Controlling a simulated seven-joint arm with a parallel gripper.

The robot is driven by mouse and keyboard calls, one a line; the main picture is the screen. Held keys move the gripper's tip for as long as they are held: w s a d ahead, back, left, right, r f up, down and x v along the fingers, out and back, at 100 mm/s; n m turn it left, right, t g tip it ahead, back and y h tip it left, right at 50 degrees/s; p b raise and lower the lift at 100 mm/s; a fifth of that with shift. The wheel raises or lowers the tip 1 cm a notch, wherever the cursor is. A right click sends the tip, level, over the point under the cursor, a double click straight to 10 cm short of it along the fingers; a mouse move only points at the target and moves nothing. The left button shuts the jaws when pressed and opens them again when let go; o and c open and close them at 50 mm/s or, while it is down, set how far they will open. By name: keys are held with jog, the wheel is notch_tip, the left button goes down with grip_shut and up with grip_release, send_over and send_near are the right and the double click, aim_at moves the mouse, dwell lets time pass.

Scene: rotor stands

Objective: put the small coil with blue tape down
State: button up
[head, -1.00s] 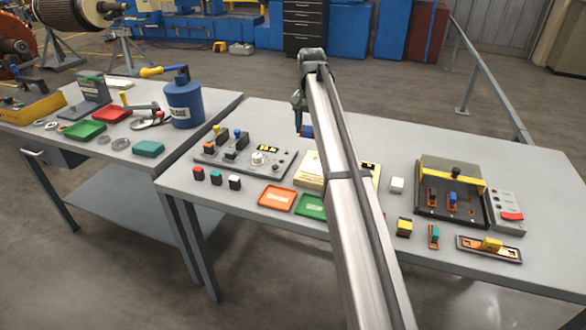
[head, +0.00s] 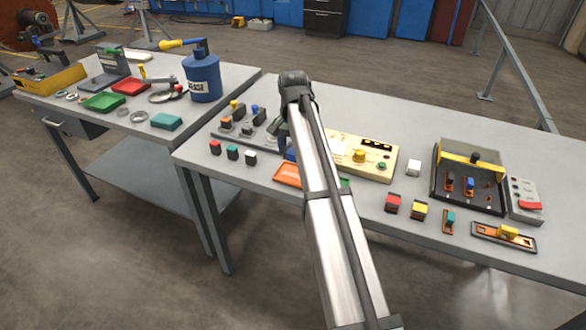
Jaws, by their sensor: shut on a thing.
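The small coil with blue tape (head: 290,155) shows only as a blue patch at the left edge of my arm, just above the far edge of the orange tray (head: 285,176) in the picture. My gripper (head: 285,145) points down and is shut on it; the fingers are mostly hidden by my arm. I cannot tell whether the coil touches the tray or hangs over it. The green tray (head: 345,182) is almost wholly behind my arm. Another blue-topped piece (head: 470,184) sits in the open box at the right.
A grey panel (head: 240,139) with knobs stands left of my gripper, a cream tester (head: 374,160) to the right. Red-taped (head: 393,203) and yellow-taped (head: 419,209) coils stand right of my arm.

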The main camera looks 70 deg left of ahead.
aim_at(293, 175)
jog(key=shift+f, duration=3.5)
jog(key=shift+f, duration=0.15)
jog(key=o, duration=0.9)
notch_tip(293, 175, up, 12)
jog(key=shift+r, duration=0.2)
jog(key=shift+s+f, duration=0.1)
